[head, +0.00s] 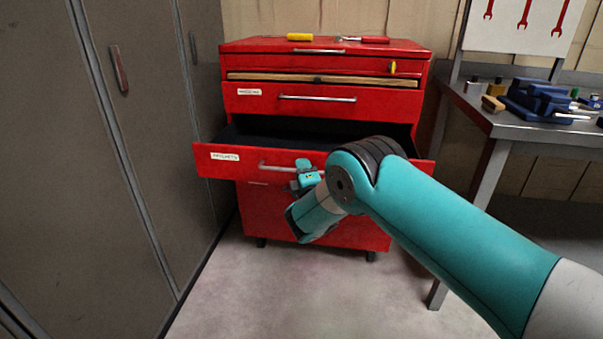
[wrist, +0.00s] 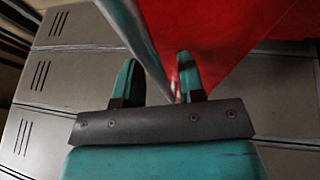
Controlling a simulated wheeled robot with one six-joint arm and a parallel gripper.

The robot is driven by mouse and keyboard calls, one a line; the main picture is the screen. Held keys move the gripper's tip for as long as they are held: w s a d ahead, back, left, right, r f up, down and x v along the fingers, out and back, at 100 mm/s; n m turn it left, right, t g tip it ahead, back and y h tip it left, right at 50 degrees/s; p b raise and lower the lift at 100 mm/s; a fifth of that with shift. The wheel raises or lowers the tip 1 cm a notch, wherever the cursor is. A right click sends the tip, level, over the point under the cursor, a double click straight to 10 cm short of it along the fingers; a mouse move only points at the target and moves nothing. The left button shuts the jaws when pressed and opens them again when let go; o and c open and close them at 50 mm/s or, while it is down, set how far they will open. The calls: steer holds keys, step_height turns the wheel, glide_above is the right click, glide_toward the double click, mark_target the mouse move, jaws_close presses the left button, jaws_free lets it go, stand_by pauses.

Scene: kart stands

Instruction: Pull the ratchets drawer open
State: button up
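The ratchets drawer (head: 218,160) of the red tool chest stands pulled out, with its dark inside showing behind the front. Its white label is at the left of the front. Its metal bar handle (head: 275,168) is partly hidden behind my gripper (head: 303,178). In the wrist view my gripper (wrist: 160,82) has its two teal fingers apart. The handle bar (wrist: 150,45) runs down between them, with a gap visible on each side. The red drawer front (wrist: 225,45) fills the upper right of that view.
A closed drawer (head: 240,104) with its own handle (head: 318,98) is above. A yellow-handled tool (head: 300,37) and a red screwdriver (head: 375,39) lie on top of the chest. Grey lockers (head: 140,150) stand close at left. A workbench (head: 490,122) with a blue vise (head: 540,98) is at right.

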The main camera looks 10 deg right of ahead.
steer(key=shift+s, duration=0.1)
steer(key=b+v, duration=1.7)
steer(key=b, duration=0.7)
steer(key=shift+s, duration=0.15)
steer(key=shift+r, duration=0.15)
